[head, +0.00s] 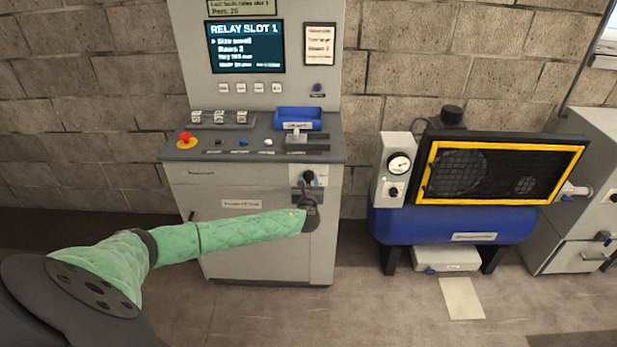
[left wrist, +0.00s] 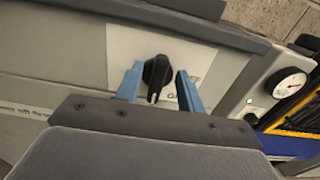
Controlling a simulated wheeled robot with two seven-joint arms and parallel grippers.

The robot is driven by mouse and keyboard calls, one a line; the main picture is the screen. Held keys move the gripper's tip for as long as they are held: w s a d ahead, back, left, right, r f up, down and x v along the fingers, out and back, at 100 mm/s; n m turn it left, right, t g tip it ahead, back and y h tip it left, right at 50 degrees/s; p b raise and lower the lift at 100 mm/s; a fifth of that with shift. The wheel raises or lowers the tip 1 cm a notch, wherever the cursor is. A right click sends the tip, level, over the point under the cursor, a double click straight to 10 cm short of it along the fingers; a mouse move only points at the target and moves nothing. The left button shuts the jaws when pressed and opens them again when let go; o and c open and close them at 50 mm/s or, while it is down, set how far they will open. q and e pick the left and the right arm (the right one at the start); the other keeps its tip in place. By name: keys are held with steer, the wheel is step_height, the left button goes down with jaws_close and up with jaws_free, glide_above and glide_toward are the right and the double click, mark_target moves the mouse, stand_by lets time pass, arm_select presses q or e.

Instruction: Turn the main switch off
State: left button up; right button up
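The main switch (head: 308,177) is a black rotary knob on a pale plate at the upper right of the grey cabinet's front. In the left wrist view the black knob (left wrist: 157,74) sits between the two blue fingers of my left gripper (left wrist: 158,84). The fingers are apart, with a gap on each side of the knob. In the head view my left gripper (head: 309,196) is at the knob's lower side, with its green-sleeved arm coming from the left. My right gripper is not in view.
The grey cabinet (head: 190,240) carries a console with a screen (head: 245,46), a red stop button (head: 186,138) and a blue tray (head: 298,115). A blue compressor (head: 450,225) with a gauge (head: 399,163) stands to the right. A paper sheet (head: 461,298) lies on the floor.

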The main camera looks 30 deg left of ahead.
arm_select(q)
steer(key=shift+w+a, duration=0.35)
steer(key=shift+w, duration=0.2)
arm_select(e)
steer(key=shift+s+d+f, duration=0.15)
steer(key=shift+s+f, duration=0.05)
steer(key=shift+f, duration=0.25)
arm_select(q)
jaws_close()
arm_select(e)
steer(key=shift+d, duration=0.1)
